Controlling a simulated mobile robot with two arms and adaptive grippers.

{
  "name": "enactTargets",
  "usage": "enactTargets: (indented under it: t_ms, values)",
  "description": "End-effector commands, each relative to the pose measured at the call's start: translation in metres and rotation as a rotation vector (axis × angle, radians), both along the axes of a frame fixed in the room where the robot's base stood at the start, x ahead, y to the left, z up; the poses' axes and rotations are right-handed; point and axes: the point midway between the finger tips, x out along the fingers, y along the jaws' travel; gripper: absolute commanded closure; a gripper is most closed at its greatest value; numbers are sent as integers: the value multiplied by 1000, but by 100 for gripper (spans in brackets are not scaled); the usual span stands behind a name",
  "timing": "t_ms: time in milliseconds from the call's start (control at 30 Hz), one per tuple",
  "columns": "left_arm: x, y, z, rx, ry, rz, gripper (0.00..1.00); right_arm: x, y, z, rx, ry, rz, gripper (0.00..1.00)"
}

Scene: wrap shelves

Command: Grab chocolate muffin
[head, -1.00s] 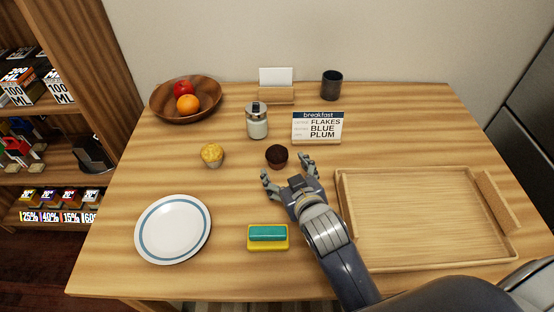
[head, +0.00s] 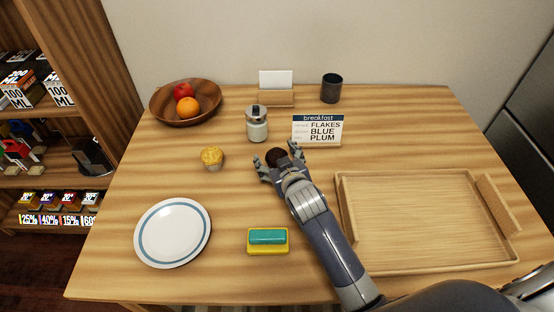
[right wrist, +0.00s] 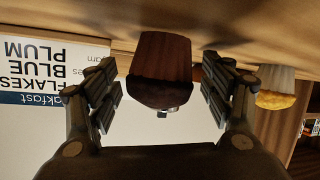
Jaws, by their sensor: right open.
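The chocolate muffin (head: 278,156) is dark brown and stands on the wooden table. My right gripper (head: 277,159) is open around it, with one finger on each side. In the right wrist view the muffin (right wrist: 161,72) appears upside down between the two spread fingers of the gripper (right wrist: 161,95). Gaps show on both sides of it, so the fingers look apart from it. In the head view the gripper hides the muffin's near lower part. My left gripper is not in view.
A yellow muffin (head: 212,158) stands to the left, a glass shaker (head: 257,124) behind, and a breakfast sign (head: 318,130) behind right. A wooden tray (head: 425,263) is at right. A plate (head: 173,232) and a sponge (head: 268,240) are nearer. A fruit bowl (head: 160,108) is back left.

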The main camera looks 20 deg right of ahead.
Motion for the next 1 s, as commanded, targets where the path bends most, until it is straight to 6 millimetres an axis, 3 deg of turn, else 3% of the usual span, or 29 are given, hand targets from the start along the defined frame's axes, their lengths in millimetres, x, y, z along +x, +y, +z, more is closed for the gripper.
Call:
enactTargets:
  t_ms: [67, 100, 300, 733, 1000]
  values:
    - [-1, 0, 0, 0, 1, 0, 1, 0, 0, 0, 0, 0, 0, 26]
    - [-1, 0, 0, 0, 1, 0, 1, 0, 0, 0, 0, 0, 0, 31]
    - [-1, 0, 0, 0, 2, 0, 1, 0, 0, 0, 0, 0, 0, 75]
    - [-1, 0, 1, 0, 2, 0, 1, 0, 0, 5, 0, -2, 0, 75]
    - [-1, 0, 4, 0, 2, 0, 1, 0, 0, 41, 0, -5, 0, 75]
